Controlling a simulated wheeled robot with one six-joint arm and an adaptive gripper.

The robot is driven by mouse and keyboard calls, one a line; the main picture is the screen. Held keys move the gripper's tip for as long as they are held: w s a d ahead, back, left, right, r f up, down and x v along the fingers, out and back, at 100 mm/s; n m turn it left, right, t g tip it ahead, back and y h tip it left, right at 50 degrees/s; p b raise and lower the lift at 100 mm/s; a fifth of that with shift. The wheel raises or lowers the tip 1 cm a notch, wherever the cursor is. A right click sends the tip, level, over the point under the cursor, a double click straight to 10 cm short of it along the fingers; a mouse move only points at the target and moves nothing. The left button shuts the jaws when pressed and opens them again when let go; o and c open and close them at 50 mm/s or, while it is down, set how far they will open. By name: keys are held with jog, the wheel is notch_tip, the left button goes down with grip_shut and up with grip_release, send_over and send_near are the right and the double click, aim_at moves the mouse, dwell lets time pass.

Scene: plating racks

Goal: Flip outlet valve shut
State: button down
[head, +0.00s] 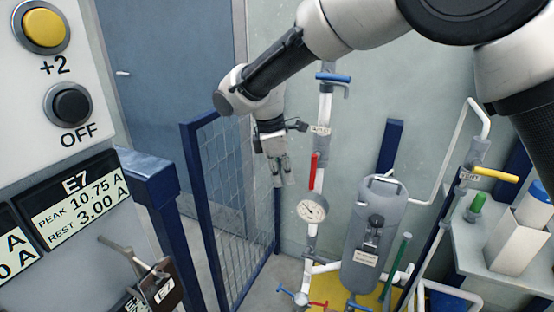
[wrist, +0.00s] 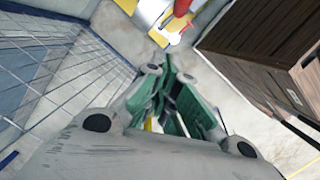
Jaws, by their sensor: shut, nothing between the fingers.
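A vertical white pipe (head: 325,105) carries a blue handle (head: 333,78) at its top and a long red lever (head: 313,170) lower down, pointing upward. A small label (head: 320,130) sits between them, too small to read surely. Which handle is the outlet valve I cannot tell. My gripper (head: 284,182) points down, shut and empty, left of the red lever and apart from it. In the wrist view its green fingers (wrist: 175,105) are together, and a red part (wrist: 178,22) shows beyond them at the top.
A pressure gauge (head: 312,208) and grey tank (head: 370,235) stand below right. A yellow handle (head: 490,173) marked VENT is at right. A blue-framed mesh gate (head: 232,190) stands left of my gripper. A control panel (head: 75,195) fills the left side.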

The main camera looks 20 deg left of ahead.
aim_at(313, 173)
jog(key=shift+w+d+r, duration=0.1)
jog(key=shift+w+d, duration=0.25)
jog(key=shift+d, duration=0.45)
jog(key=shift+w+d, duration=0.35)
jog(key=shift+d, duration=0.4)
